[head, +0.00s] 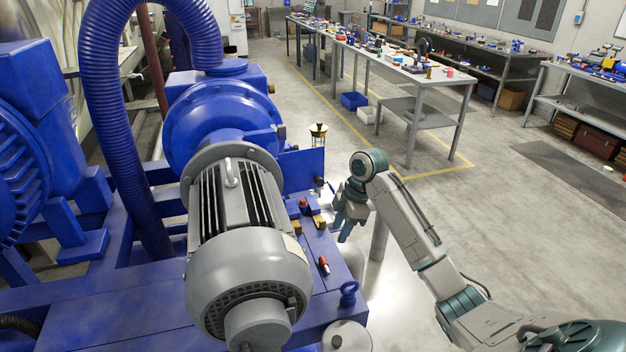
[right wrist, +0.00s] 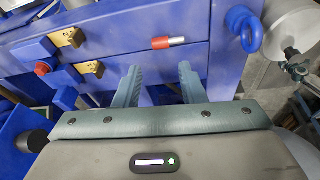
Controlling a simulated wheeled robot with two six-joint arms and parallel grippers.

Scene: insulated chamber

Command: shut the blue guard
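The blue guard (head: 302,170) appears to be a flat blue plate standing out to the right of the round blue housing (head: 222,125). A small dark knob (head: 319,182) sits at its right edge. In the right wrist view, what looks like the guard (right wrist: 14,128) is at the lower left, with a black knob (right wrist: 36,141). My right gripper (head: 343,228) is just right of and below the guard, apart from it. In the right wrist view its fingers (right wrist: 158,84) are spread, with nothing between them. My left gripper is not in view.
A grey motor (head: 245,240) stands left of the gripper. On the blue base are brass blocks (head: 319,222), a red button (head: 303,203), a red-and-white piece (head: 324,265) and a blue eyebolt (head: 348,292). Open floor (head: 540,215) lies right; a workbench (head: 410,70) stands behind.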

